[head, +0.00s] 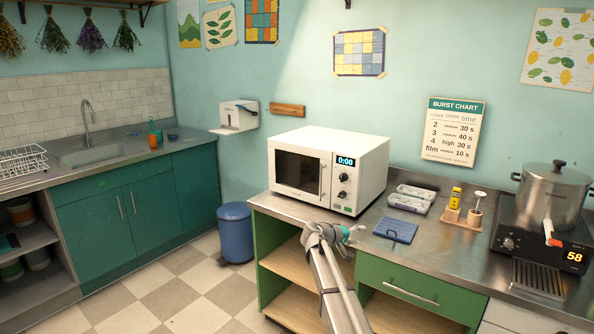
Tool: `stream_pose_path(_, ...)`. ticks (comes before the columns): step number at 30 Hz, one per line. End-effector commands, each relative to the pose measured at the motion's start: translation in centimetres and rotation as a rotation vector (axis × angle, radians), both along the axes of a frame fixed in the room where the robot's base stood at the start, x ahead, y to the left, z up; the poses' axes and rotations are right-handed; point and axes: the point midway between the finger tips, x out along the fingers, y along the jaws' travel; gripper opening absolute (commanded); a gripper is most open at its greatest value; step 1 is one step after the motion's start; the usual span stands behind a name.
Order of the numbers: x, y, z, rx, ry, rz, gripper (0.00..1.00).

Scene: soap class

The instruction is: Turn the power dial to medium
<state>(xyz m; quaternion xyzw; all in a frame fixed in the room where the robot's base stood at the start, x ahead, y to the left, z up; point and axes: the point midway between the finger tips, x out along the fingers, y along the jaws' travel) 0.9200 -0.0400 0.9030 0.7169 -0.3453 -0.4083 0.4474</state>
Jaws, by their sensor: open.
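A white microwave (306,193) stands on the steel counter, its dark-windowed door shut and its display reading 0:00. On its right-hand front panel are two dark round dials, an upper dial (343,178) and a lower dial (342,195). Their markings are too small to read, so I cannot tell which is the power dial or where either points. My gripper (352,231) is open, in front of the counter's front edge and below the microwave in the picture, apart from the dials. Its fingertips are small, and I see nothing held in it.
A blue folded mat (396,229), grey trays (411,199) and a wooden stand (461,217) with a yellow device are right of the microwave. A pot (553,192) sits on a hotplate reading 58. A burst chart (453,131) hangs behind. A blue bin (235,232) stands left.

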Motion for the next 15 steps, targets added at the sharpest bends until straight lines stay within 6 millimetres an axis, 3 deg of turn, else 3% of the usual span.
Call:
stream_pose_path(7,-8.1,-2.0,-4.0,0.221,0.085,-0.068,0.78)
stream_pose_path(15,-18.4,-2.2,-8.9,0.534,0.209,-0.134,0.78)
